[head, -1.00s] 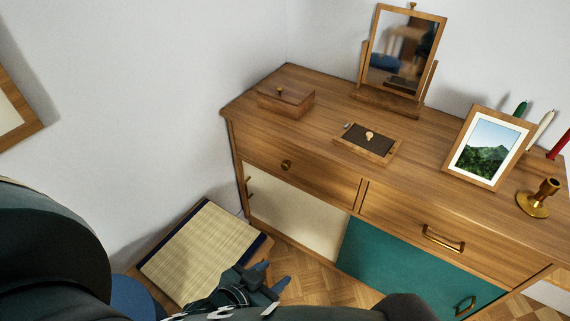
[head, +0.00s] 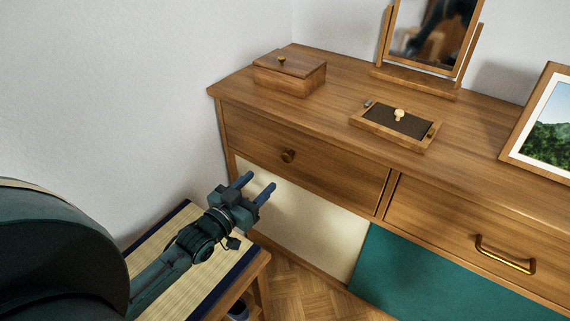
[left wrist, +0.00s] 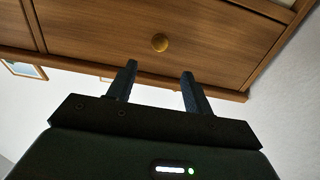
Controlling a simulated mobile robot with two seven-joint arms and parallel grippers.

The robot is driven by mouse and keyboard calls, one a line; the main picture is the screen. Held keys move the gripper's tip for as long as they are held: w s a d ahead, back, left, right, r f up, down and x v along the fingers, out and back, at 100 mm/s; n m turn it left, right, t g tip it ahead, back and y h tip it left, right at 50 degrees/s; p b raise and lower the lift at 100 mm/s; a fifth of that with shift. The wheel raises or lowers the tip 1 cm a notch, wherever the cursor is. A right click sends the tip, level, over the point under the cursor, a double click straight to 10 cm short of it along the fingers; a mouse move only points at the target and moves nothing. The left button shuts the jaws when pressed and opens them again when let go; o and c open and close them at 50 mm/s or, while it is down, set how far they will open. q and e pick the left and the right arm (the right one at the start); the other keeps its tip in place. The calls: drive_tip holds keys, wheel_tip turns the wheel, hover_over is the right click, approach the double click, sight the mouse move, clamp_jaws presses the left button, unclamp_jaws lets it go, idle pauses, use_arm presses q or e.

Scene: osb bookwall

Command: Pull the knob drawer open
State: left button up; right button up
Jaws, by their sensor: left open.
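The knob drawer (head: 330,168) is the left wooden drawer at the top of the dresser, and its front looks flush with the dresser. Its round brass knob (head: 288,156) sits near the middle of that front. My left gripper (head: 257,185) is open and empty, in front of the dresser and lower left of the knob in the head view. In the left wrist view the knob (left wrist: 159,42) shows beyond the two spread fingers (left wrist: 158,80), between them sideways and apart from them. My right gripper is not in view.
A wooden box (head: 290,72), a small tray (head: 394,126), a mirror (head: 428,30) and a framed picture (head: 545,125) stand on the dresser top. A handled drawer (head: 470,235) is to the right. A woven-top stool (head: 165,245) stands below my left arm, near the wall.

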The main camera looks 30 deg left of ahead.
sight(286, 157)
use_arm(q)
drive_tip(key=w+b, duration=0.2)
drive_tip(key=w, duration=0.1)
drive_tip(key=w+d+b, duration=0.1)
drive_tip(key=w, duration=0.2)
drive_tip(key=w+b, duration=0.2)
drive_tip(key=w, duration=0.1)
drive_tip(key=shift+w+d+f+b, duration=0.2)
drive_tip(key=shift+w+d+b, duration=0.05)
drive_tip(key=shift+w+b, duration=0.05)
drive_tip(key=shift+w+d+r+b, duration=0.15)
drive_tip(key=shift+w+b, duration=0.2)
drive_tip(key=shift+w, duration=0.45)
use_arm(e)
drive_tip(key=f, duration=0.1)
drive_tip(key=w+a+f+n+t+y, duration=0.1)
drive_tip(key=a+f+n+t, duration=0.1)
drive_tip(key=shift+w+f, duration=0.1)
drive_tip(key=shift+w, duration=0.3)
use_arm(q)
clamp_jaws()
